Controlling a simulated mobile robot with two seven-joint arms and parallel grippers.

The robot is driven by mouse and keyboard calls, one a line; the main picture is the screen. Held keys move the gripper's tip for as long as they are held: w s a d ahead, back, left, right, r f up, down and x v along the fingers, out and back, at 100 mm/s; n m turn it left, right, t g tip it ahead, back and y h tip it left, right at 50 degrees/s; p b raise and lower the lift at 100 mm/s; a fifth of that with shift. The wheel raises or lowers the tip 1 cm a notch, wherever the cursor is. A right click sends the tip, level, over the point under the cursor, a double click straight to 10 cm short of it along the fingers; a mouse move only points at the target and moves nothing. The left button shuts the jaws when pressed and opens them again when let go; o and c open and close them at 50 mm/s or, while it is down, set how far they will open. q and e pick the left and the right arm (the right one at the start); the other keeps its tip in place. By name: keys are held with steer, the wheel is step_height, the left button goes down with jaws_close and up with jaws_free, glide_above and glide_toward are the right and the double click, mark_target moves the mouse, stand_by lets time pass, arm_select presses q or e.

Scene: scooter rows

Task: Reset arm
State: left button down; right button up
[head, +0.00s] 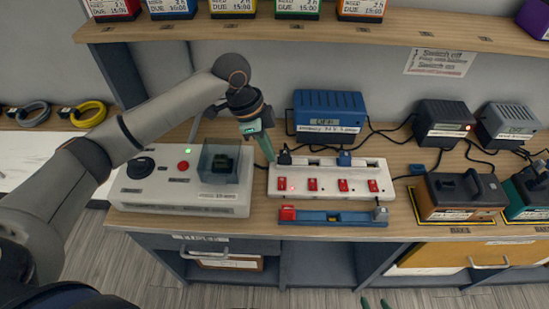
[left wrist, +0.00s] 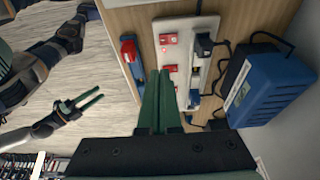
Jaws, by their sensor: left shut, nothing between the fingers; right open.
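My left gripper (head: 270,157) is shut and empty. Its green fingertips are by the left end of a white power strip (head: 375,170) with several red switches; I cannot tell whether they touch it. In the left wrist view the closed fingers (left wrist: 164,74) point over the strip (left wrist: 203,28). My right gripper (left wrist: 92,100) is open and empty, away from the bench over the floor. Its two green tips (head: 375,303) just show at the bottom edge of the head view.
A blue bar (head: 340,218) with a red end lies before the strip. A white device (head: 190,207) with a clear box (head: 217,170) stands left. A blue charger (head: 330,108) stands behind the strip. Black cables and more chargers fill the right. A shelf (head: 300,29) runs above.

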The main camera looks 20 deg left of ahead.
arm_select(q)
steer(key=shift+s+a+r, duration=0.15)
steer(key=shift+r, duration=0.35)
steer(key=s+d+f+n+t+h, duration=0.1)
steer(key=s+d+f+n, duration=0.3)
steer(key=s+d+f, duration=0.45)
steer(key=s+a+f+n+t+y, duration=0.2)
steer(key=s+a+f+n+y, duration=0.15)
steer(key=s+a+n, duration=0.85)
steer(key=w+d+f+m+t+h, duration=0.1)
steer(key=d+f+m+t, duration=0.2)
steer(key=f, duration=0.8)
steer(key=shift+t, duration=1.1)
